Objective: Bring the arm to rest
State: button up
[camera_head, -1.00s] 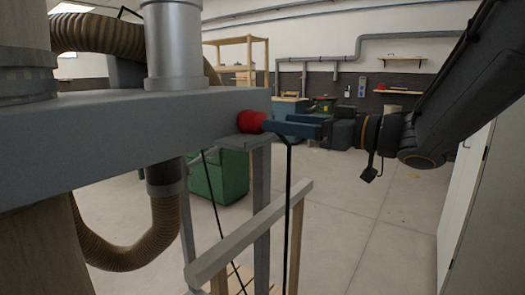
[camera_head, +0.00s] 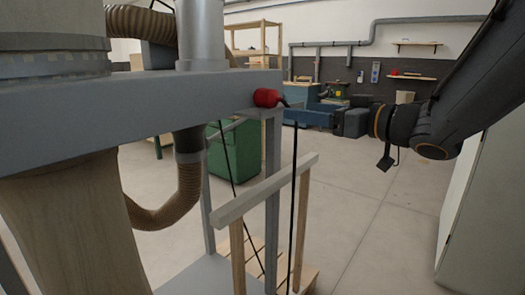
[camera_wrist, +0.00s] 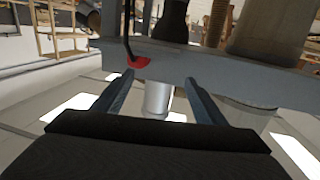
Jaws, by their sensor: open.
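My gripper (camera_head: 308,117) is at the right in the head view, with its dark blue fingers pointing left. In the wrist view its two fingers (camera_wrist: 156,84) stand wide apart with nothing held between them. A red knob (camera_head: 267,97) with a black cord or rod at it sits by the end of a grey beam (camera_head: 150,102). The knob is just left of my fingertips in the head view. In the wrist view the red knob (camera_wrist: 138,62) lies beyond the fingers, nearer the left one. Whether a finger touches it I cannot tell.
A grey post and slanted rail (camera_head: 262,187) stand below my gripper. A green cabinet (camera_head: 230,160) and workbenches stand behind. A pale cabinet (camera_head: 480,205) is close at the right. Open floor (camera_head: 365,215) lies between.

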jog(key=w+d+f+m+t+h, duration=0.1)
jog(key=w+d+f+m+h, duration=0.3)
jog(key=d+f+h, duration=0.3)
jog(key=s+d+f+m+g+h, duration=0.2)
jog(key=f, duration=0.4)
jog(key=s+d+f+m+g+h, duration=0.1)
jog(key=d+f+h, duration=0.2)
jog(key=f, duration=0.3)
jog(key=s+a+f+m+g, duration=0.1)
jog(key=s+f+g, duration=0.4)
jog(key=s, duration=0.5)
jog(key=s+a+f+g, duration=0.2)
jog(key=s+f+g, duration=0.3)
jog(key=s+f, duration=0.3)
jog(key=s, duration=0.3)
jog(key=shift+s+a+f+m+g, duration=0.2)
jog(key=shift+f+m+g, duration=0.1)
jog(key=shift+m, duration=0.1)
